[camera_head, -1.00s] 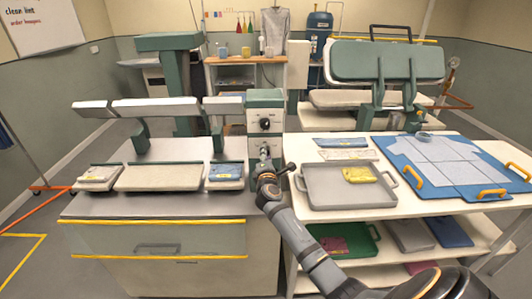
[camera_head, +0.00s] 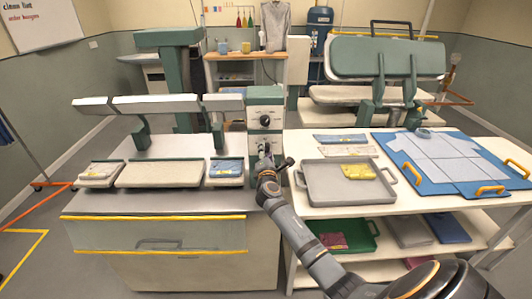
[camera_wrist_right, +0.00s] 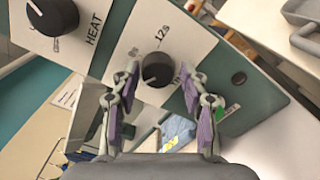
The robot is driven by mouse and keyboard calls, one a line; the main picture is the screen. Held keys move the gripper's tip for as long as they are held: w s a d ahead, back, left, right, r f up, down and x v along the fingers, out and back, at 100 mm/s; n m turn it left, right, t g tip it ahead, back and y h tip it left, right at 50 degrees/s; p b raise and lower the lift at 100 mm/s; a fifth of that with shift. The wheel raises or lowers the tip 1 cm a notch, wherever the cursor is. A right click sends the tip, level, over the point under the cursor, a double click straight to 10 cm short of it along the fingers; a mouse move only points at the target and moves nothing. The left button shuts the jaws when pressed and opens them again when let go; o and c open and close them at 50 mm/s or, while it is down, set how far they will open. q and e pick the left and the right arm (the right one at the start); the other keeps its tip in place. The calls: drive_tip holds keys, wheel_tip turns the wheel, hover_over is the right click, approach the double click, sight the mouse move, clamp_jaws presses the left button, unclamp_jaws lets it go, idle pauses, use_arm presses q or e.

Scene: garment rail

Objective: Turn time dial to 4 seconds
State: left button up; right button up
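The time dial (camera_wrist_right: 157,69) is a dark round knob on a white panel in the right wrist view. In the head view my right gripper (camera_head: 265,163) is in front of the control box (camera_head: 251,118) and partly hides the lower dial. My left gripper is not in view.
A grey tray (camera_head: 330,192) with a yellow cloth (camera_head: 358,172) is to the right. A blue board (camera_head: 410,170) holds a shirt.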

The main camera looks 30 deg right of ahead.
drive_tip(key=shift+o, duration=0.5)
drive_tip(key=shift+r, duration=0.1)
drive_tip(key=v, duration=1.2)
